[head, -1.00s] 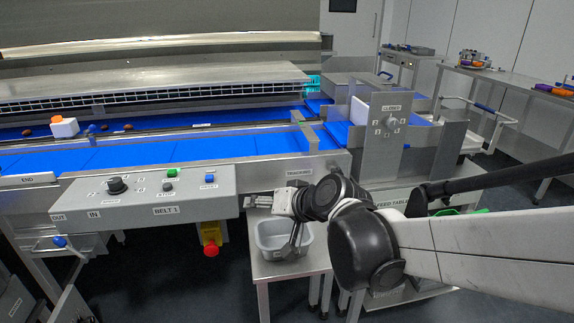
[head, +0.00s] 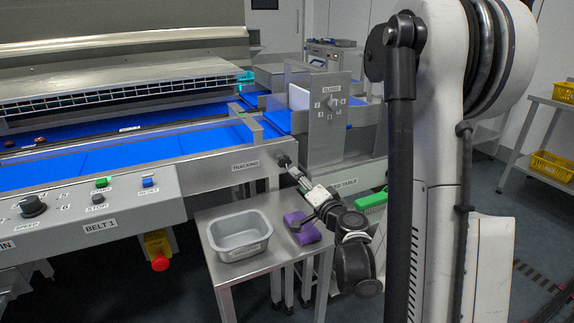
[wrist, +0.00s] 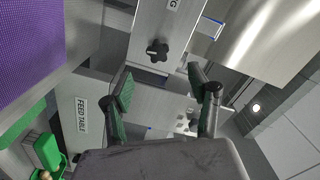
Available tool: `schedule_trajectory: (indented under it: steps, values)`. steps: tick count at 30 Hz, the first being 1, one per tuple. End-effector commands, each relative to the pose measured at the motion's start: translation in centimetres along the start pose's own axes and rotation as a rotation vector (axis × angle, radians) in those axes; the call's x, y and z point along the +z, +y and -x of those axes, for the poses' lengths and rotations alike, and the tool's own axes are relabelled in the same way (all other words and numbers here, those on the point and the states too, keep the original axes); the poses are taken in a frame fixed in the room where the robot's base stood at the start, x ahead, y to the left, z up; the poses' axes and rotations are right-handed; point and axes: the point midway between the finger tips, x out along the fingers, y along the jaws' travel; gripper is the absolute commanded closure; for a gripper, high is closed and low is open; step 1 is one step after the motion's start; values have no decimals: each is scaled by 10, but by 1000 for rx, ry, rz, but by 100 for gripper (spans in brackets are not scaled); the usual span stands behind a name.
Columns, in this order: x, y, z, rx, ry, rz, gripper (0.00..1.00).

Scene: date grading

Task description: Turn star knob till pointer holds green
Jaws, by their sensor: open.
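The black star knob (wrist: 158,51) sits on a steel panel in the wrist view, ahead of and between my fingers. In the head view the dark knob (head: 285,161) is at the right end of the conveyor frame, beside the TRACKING label (head: 245,166). My gripper (wrist: 165,88) is open and empty, with a finger on each side and the knob beyond the tips. In the head view my gripper (head: 296,174) is just below and right of the knob, close to it. I cannot make out the pointer or a green zone in either view.
A steel side table (head: 212,262) stands below, with a grey tub (head: 240,252) and a purple block (head: 302,229). A green item (head: 373,201) is by the feed table. The BELT 1 control box (head: 140,218) and red emergency stop (head: 160,262) are left.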

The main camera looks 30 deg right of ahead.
Motion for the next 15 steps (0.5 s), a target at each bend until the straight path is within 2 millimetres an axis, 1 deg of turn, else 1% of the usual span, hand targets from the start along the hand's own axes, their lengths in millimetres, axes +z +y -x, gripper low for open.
schedule_trajectory:
  steps: [1,3,8,11,15]
  values:
    - [-2,4,0,-1,9,-7,45]
    - [-3,6,0,-1,16,-12,45]
    - [-4,4,-11,-2,15,-13,45]
    - [-5,3,-23,-2,15,-13,45]
    - [-3,6,-48,-3,13,-13,45]
